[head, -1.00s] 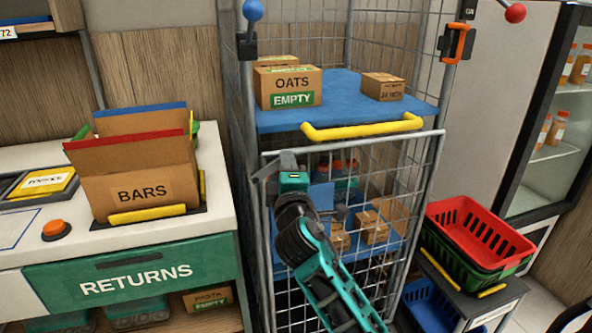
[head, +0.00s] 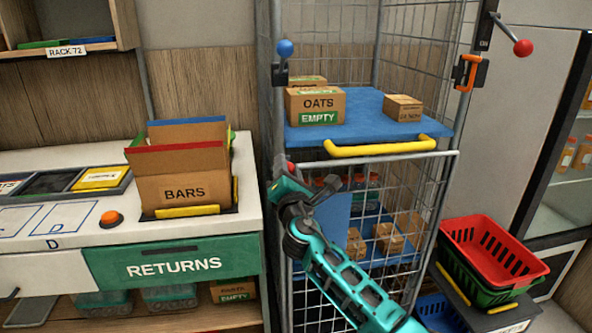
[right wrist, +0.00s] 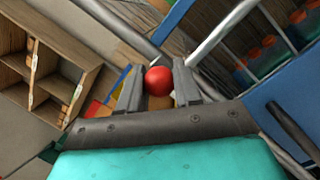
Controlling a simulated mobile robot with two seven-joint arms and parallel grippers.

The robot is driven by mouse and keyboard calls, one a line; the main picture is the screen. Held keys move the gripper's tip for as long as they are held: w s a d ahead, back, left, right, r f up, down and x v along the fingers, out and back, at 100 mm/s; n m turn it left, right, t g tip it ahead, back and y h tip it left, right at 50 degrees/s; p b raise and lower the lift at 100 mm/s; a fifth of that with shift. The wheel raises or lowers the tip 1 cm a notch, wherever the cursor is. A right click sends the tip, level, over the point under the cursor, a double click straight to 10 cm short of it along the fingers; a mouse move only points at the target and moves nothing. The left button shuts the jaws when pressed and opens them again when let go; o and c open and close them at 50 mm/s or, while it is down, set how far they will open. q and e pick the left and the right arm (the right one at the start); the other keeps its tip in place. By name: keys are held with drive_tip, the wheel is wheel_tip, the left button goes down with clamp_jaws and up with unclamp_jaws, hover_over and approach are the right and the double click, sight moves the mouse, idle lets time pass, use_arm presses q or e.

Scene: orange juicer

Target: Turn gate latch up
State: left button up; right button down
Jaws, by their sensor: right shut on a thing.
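The wire cage's lower gate (head: 390,156) stands in the middle of the head view. A red ball knob (head: 290,167), apparently the gate latch's end, shows at the gate's upper left corner by the left post. My right gripper (head: 281,172) is at this corner, shut on the red knob. The right wrist view shows the red knob (right wrist: 158,80) between the two grey fingers (right wrist: 158,92). The rest of the latch is mostly hidden by the gripper. My left gripper is not in view.
A blue shelf (head: 365,118) with a yellow bar (head: 380,147) holds an OATS box (head: 316,105) above the gate. A returns counter (head: 245,195) with a BARS box (head: 184,192) is close on the left. Red and green baskets (head: 492,255) stand right.

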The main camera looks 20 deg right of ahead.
drive_tip(key=shift+w+a+r+n+y+p, duration=0.15)
drive_tip(key=shift+a+n+y+p, duration=0.25)
drive_tip(key=shift+n, duration=0.7)
drive_tip(key=shift+a, duration=0.15)
drive_tip(key=c, duration=0.8)
unclamp_jaws()
drive_tip(key=v, duration=1.3)
drive_tip(key=shift+w+f, duration=0.1)
drive_tip(key=shift+f, duration=0.1)
